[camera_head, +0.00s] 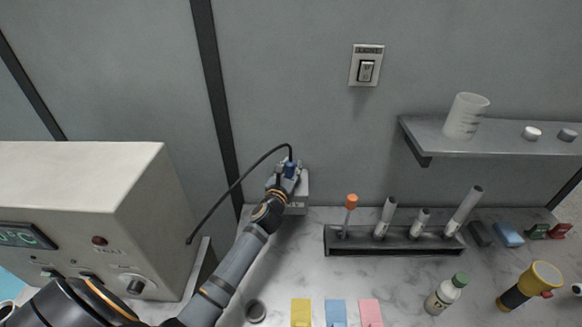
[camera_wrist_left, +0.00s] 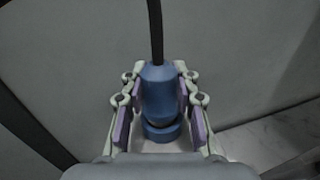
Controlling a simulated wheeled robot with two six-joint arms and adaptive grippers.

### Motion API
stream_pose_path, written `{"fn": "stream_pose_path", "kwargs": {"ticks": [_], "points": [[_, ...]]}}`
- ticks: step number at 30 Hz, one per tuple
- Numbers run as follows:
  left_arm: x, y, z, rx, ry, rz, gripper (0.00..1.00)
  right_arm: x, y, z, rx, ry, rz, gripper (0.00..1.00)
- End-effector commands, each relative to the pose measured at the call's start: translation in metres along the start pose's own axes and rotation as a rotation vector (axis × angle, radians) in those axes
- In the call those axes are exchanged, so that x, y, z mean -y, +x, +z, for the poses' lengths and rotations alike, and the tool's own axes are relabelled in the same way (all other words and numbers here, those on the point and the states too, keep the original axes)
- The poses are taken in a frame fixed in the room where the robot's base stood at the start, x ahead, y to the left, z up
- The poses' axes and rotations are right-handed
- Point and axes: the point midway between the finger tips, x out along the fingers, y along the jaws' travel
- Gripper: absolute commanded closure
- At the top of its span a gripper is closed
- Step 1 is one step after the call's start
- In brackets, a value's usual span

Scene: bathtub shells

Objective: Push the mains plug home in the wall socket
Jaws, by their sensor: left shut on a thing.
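The mains plug is blue with a black cord and shows in the left wrist view (camera_wrist_left: 159,88) between the two finger pads. In the head view the blue plug (camera_head: 290,168) is at the end of my left arm, with its cord rising and curving down to the left. My left gripper (camera_head: 284,176) is shut on the plug, in front of a pale box (camera_head: 301,190) low on the wall that looks like the wall socket. The socket's face is mostly hidden by the gripper. I cannot tell how far the plug sits in it. My right gripper is not in view.
A large cream device (camera_head: 90,190) with dials stands at the left. A dark rack (camera_head: 390,245) with several tubes is right of my left gripper. A shelf (camera_head: 490,140) with a beaker (camera_head: 466,116) juts from the wall. A light switch (camera_head: 366,68) is above.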

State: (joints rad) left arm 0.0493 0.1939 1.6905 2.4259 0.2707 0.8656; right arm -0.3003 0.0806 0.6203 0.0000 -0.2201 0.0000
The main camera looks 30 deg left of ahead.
Motion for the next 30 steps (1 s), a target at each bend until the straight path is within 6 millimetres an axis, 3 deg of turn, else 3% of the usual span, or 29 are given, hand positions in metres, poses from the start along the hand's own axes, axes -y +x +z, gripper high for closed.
{"fn": "stream_pose_path", "kwargs": {"ticks": [13, 14, 19, 30], "points": [[0.000, 0.000, -0.014, -0.003, -0.001, 0.000, 1.00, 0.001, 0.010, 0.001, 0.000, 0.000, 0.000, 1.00], [0.000, 0.000, -0.013, -0.003, -0.001, 0.000, 0.69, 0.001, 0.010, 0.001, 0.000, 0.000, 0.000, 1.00], [0.000, 0.000, -0.012, -0.002, -0.001, 0.000, 0.46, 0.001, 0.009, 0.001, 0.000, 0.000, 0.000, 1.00], [0.000, -0.005, -0.012, -0.002, -0.001, 0.000, 0.43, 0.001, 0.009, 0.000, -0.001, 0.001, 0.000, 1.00]]}}
